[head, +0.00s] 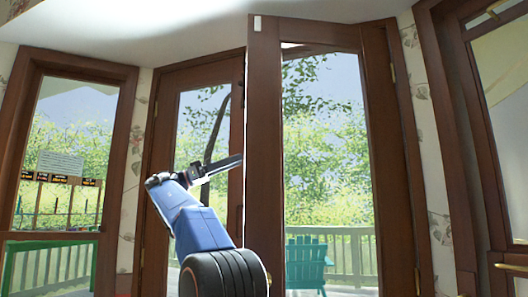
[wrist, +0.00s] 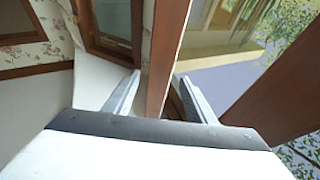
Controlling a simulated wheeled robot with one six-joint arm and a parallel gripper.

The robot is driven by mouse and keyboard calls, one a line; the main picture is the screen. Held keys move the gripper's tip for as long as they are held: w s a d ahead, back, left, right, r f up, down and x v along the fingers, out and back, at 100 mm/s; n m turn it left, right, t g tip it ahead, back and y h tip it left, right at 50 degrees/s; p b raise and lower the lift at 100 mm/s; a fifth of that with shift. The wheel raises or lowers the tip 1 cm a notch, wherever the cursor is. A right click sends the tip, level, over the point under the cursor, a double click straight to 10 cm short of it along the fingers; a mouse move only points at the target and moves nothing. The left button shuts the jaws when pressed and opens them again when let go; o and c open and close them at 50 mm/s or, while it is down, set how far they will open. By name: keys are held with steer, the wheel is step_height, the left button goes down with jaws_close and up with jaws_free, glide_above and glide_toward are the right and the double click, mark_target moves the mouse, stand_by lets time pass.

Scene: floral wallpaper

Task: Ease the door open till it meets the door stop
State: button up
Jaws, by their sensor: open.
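The brown wood-framed glass door (head: 264,100) stands partly open in the head view. Its left edge is swung toward me and its hinged side is at the right. My gripper (head: 232,165) is at about mid-height, by the door's free edge. In the wrist view my gripper (wrist: 158,76) is open, with one finger on each side of the door's wooden edge (wrist: 167,45). Whether either finger touches the wood I cannot tell. No door stop can be made out in either view.
A second glass door leaf (head: 160,150) stands left of the open one. A framed window (head: 70,120) is farther left, and another wood-framed pane (head: 490,120) is at the right. Outside are a teal chair (head: 305,265) and a railing (head: 350,250).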

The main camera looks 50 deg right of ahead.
mark_target(264, 150)
steer(key=x, duration=1.1)
steer(key=shift+s+d+r, duration=0.1)
steer(key=shift+s+d, duration=0.1)
steer(key=shift+d, duration=0.1)
jaws_close()
